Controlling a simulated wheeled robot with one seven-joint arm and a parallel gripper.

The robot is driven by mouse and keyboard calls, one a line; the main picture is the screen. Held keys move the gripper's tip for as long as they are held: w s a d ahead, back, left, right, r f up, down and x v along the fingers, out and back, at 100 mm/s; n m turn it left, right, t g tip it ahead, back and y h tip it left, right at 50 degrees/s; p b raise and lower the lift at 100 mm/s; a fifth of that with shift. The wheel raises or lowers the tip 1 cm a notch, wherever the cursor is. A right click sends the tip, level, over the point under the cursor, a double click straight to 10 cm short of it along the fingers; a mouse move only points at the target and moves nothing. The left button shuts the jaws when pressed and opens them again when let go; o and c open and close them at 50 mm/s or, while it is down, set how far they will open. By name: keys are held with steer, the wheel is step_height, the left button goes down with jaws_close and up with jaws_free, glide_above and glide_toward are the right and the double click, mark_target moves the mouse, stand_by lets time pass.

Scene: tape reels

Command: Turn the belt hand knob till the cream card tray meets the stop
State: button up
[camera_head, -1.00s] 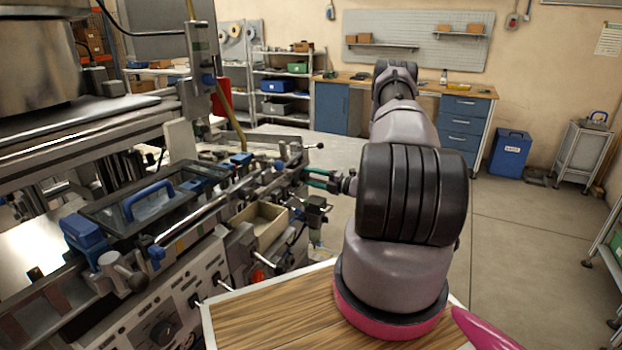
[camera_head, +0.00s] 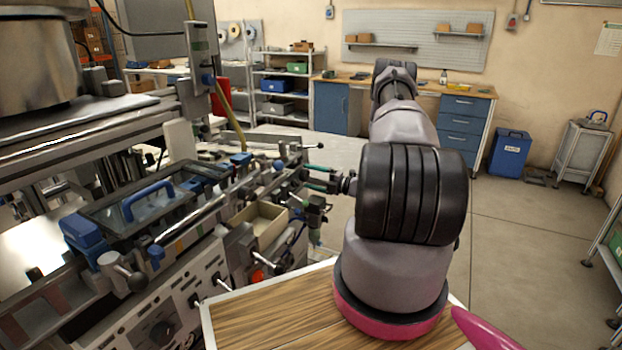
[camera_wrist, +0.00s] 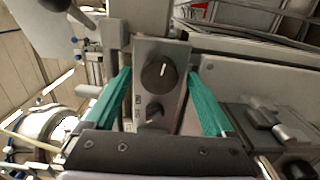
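My gripper (camera_head: 318,178) is at the right end of the machine in the head view, its teal fingers pointing left. In the wrist view my gripper (camera_wrist: 160,76) is open, with a finger on each side of a narrow grey panel. The panel carries a large black knob (camera_wrist: 158,73) with a white mark and a smaller black knob (camera_wrist: 154,114). I cannot tell whether either is the belt hand knob, and no finger clearly touches them. A cream open tray (camera_head: 265,216) sits at the machine's front. I cannot pick out the stop.
The machine (camera_head: 190,275) fills the left, with levers and clamps close to my fingers. A wooden top (camera_head: 275,310) lies in front. Behind are a workbench (camera_head: 440,88), shelving and a blue bin (camera_head: 510,153).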

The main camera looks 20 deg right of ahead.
steer(key=v, duration=1)
steer(key=shift+s+d, duration=0.25)
steer(key=shift+s, duration=0.05)
steer(key=shift+r, duration=0.1)
stand_by(0.7)
